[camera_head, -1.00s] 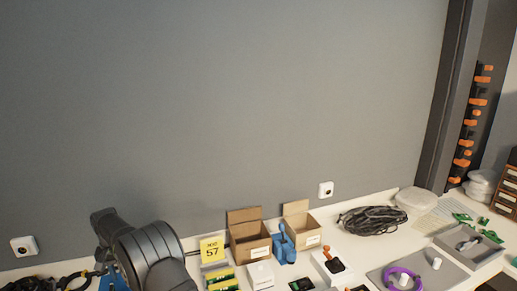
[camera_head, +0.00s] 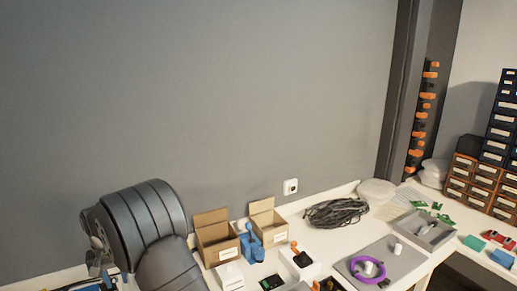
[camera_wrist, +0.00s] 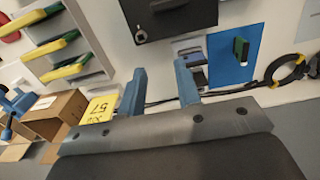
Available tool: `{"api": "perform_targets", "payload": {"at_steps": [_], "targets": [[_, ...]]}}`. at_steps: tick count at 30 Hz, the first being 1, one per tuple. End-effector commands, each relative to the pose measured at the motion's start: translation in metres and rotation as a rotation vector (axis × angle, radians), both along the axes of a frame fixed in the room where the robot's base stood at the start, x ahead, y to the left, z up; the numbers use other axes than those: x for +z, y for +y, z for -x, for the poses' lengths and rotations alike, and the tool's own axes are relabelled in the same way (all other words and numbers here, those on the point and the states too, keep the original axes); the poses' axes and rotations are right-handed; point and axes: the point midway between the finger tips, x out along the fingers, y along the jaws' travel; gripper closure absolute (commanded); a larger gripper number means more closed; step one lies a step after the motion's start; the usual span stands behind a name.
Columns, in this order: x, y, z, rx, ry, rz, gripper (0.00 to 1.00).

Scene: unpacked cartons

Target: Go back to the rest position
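My gripper (camera_wrist: 160,68) shows in the wrist view with its two blue fingers apart and nothing between them. It is above the white worktop, with a black box and a blue panel (camera_wrist: 235,55) beyond the fingertips. In the head view my arm fills the lower left, and the fingers cannot be made out there.
Two open cardboard boxes (camera_head: 217,238) (camera_head: 268,222) stand near the wall with a blue object (camera_head: 250,245) in front. A black cable coil (camera_head: 335,213) and purple ring (camera_head: 367,269) lie to the right. Drawer units (camera_head: 475,184) stand far right. The wall area above is clear.

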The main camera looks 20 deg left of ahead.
Motion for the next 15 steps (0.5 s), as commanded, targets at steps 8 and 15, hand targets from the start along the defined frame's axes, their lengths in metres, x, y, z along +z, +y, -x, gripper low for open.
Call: {"api": "perform_targets", "payload": {"at_steps": [8, 15], "targets": [[0.010, -0.043, 0.012, 0.000, -0.001, -0.001, 0.69], [0.014, -0.082, 0.024, 0.000, 0.000, 0.000, 0.69]]}}
